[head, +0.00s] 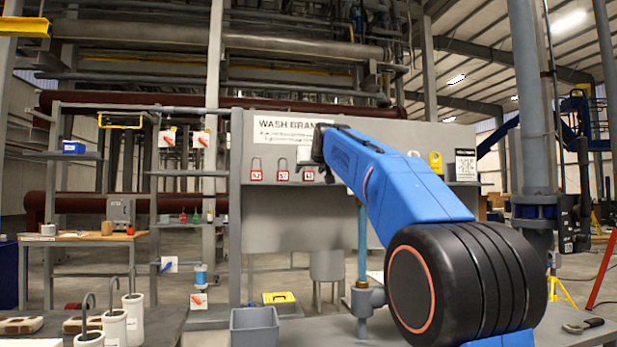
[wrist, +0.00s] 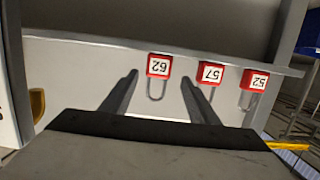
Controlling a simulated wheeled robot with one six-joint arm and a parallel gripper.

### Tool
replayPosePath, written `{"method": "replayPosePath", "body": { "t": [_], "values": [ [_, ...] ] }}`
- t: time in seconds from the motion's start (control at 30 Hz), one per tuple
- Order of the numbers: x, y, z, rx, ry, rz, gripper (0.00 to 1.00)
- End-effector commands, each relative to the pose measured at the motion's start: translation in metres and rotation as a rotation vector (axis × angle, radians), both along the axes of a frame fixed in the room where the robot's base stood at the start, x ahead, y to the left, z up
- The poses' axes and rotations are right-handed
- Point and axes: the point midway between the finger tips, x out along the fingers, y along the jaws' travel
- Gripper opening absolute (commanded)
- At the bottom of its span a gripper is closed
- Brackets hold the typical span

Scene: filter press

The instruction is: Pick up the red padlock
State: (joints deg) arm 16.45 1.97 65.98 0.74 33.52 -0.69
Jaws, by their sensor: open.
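Three red padlocks with white number labels hang in a row on the grey board below the sign. In the head view they are a left one (head: 256,174), a middle one (head: 283,174) and a right one (head: 308,174). The wrist view shows them upside down: 62 (wrist: 158,66), 57 (wrist: 210,74) and 52 (wrist: 254,80), with grey shackles. My gripper (wrist: 160,82) is open and empty. Its two fingers point at the board, one on each side of padlock 62 in the picture. I cannot tell how deep the gap is. In the head view my gripper (head: 320,150) is at the right padlock, its fingers mostly hidden.
The grey board (head: 290,215) has a ledge and a white sign (head: 285,128). A grey bin (head: 254,326) stands below. White canisters (head: 114,328) stand at the lower left.

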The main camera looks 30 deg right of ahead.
Motion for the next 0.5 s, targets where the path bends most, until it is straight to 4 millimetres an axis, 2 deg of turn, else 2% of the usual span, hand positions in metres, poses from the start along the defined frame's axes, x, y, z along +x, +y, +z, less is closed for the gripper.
{"method": "replayPosePath", "body": {
  "t": [0.3,0.5],
  "values": [
    [0.036,-0.014,-0.011,0.000,0.001,0.000,0.55],
    [0.040,-0.016,-0.011,0.000,0.000,0.000,0.55]
  ]
}}
